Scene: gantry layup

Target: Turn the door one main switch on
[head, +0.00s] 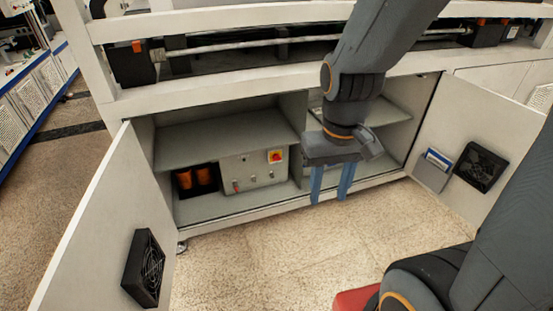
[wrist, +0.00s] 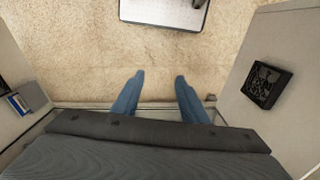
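A grey control panel (head: 252,174) stands inside the left half of the open cabinet. A red switch on a yellow plate (head: 275,156) sits at its upper right, and several small knobs lie below. The switch's setting is too small to tell. My gripper (head: 330,200) hangs in front of the cabinet's middle, to the right of the panel and apart from it. Its two blue fingers are spread and empty, pointing down. In the wrist view the fingers (wrist: 160,80) are apart with bare floor between them. The panel is not seen in the wrist view.
The left cabinet door (head: 95,240) and right door (head: 470,140) stand open, each with a black fan. A blue-and-white pocket (head: 434,168) is on the right door. Orange parts (head: 194,177) sit left of the panel. A shelf (head: 225,138) hangs above the panel.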

